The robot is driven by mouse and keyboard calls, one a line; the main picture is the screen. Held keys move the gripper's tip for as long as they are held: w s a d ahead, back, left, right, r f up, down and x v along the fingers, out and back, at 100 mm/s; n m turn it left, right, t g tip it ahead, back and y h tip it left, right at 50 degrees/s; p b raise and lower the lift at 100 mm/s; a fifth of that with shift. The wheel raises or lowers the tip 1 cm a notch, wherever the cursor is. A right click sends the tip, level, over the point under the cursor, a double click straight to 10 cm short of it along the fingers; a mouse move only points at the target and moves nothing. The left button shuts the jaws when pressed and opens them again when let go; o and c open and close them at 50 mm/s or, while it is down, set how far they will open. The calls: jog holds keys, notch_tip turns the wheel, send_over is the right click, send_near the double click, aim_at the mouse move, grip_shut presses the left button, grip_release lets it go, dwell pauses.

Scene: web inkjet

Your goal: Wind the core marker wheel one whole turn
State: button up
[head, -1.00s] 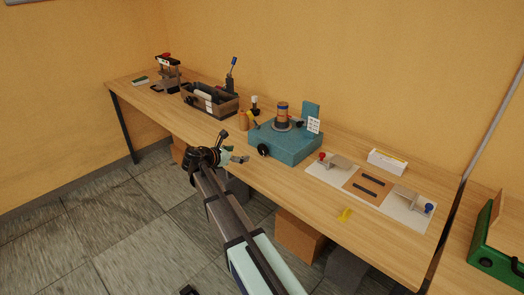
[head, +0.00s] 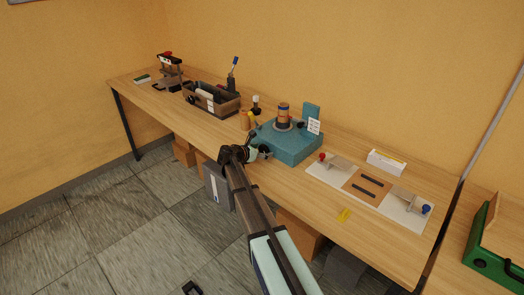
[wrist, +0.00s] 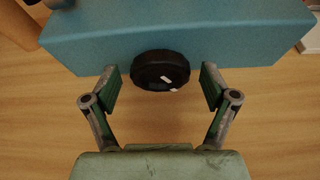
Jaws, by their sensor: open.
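The core marker (head: 290,146) is a teal block on the bench with an orange and dark core standing on top. My gripper (wrist: 157,84) is open, with one green-padded finger on each side of the wheel and a gap on both sides. In the head view my gripper (head: 262,152) is at the block's front left, and my arm's end mostly hides the wheel there.
A dark tray (head: 212,100) of tools stands to the left. A brown cylinder (head: 245,120) is just left of the block. A white board (head: 370,185) with red and blue knobs and a yellow piece (head: 344,215) lie to the right. Bench in front of the block is bare.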

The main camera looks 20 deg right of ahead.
jog(key=c, duration=1.2)
jog(key=shift+o, duration=0.2)
jog(key=shift+f+b, duration=0.1)
jog(key=shift+b, duration=0.35)
jog(key=shift+s+f+m+t+b, duration=0.1)
jog(key=shift+m+t+b, duration=0.2)
jog(key=shift+m+b, duration=0.4)
jog(key=m+t+b, duration=0.1)
jog(key=b, duration=0.2)
jog(key=shift+f+y, duration=0.1)
jog(key=shift+y, duration=0.2)
jog(key=m+t+b, duration=0.1)
jog(key=b, duration=0.1)
jog(key=shift+m+b, duration=0.3)
jog(key=shift+b, duration=0.1)
jog(key=shift+r, duration=0.25)
